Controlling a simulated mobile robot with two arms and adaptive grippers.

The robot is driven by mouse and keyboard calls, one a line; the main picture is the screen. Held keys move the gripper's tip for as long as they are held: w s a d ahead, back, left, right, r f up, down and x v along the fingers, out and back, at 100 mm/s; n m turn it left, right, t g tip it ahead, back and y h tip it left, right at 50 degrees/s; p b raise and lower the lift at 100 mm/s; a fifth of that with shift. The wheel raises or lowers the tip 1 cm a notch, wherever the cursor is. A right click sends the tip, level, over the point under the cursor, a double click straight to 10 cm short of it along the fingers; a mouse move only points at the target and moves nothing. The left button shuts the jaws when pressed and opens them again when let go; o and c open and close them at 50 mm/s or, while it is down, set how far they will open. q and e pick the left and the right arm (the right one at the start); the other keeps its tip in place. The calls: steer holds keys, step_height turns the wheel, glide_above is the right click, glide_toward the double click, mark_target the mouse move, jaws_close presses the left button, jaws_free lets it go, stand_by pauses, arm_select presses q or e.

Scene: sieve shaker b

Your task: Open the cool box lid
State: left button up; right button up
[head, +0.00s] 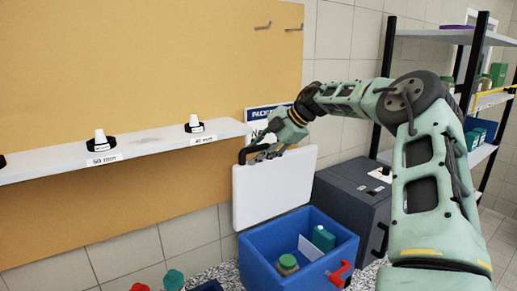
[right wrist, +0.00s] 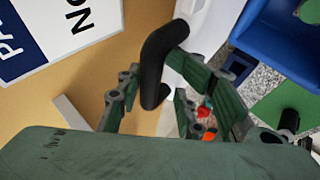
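The blue cool box (head: 268,238) stands low in the middle of the head view. Its white lid (head: 275,192) stands up steeply at the back, so the inside of the box shows. A black handle (right wrist: 160,58) is on the lid's edge. My right gripper (head: 262,150) is at the top of the raised lid. In the right wrist view its fingers (right wrist: 158,98) are spread apart, with part of the handle between them and gaps visible. My left gripper is not in view.
The box holds a teal container (head: 323,238) and a jar (head: 288,264). A red latch (head: 340,273) is at its front. A dark grey case (head: 345,200) stands right of it. A wall shelf (head: 130,152) is at left, a sign (head: 258,116) behind my gripper.

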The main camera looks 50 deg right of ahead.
steer(key=shift+w+d, duration=0.15)
steer(key=shift+w, duration=0.05)
steer(key=shift+r, duration=0.25)
steer(key=v, duration=1.1)
steer(key=shift+s, duration=0.3)
steer(key=shift+d, duration=0.1)
